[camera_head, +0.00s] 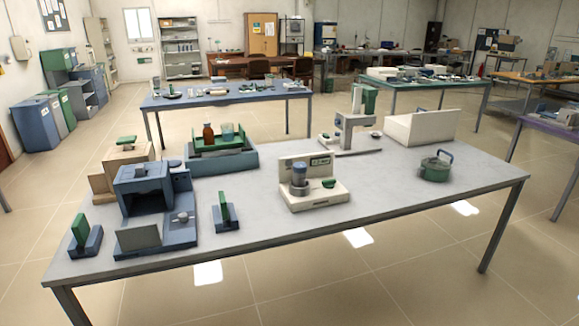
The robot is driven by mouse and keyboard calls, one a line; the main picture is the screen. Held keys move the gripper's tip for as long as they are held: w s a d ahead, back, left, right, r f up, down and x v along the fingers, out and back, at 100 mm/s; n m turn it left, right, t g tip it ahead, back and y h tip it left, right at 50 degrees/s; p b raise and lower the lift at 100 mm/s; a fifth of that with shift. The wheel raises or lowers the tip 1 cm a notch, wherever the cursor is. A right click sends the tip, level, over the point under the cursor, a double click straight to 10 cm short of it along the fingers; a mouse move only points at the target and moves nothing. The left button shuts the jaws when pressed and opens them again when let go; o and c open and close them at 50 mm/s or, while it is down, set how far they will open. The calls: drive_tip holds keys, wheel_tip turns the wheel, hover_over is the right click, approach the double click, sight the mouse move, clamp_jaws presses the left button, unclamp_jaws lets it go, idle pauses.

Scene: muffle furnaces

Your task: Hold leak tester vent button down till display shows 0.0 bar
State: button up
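A cream bench device (316,203) stands at the middle front of the near table. It looks most like the leak tester, but I cannot be sure. A small dark display (320,161) sits on its upright back panel, and its reading is too small to make out. A blue-grey cylinder (299,174) stands on its left part. A small green part (328,183) sits on its right part; I cannot tell if this is the vent button. My gripper is not in view, and nothing is seen touching the device.
The grey near table (420,188) also holds a blue furnace-like unit (150,195), a blue tray (235,160) with a brown bottle, a press-like stand (352,130), a cream box (420,126) and a green pot (435,168). Tiled floor (400,280) in front is clear.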

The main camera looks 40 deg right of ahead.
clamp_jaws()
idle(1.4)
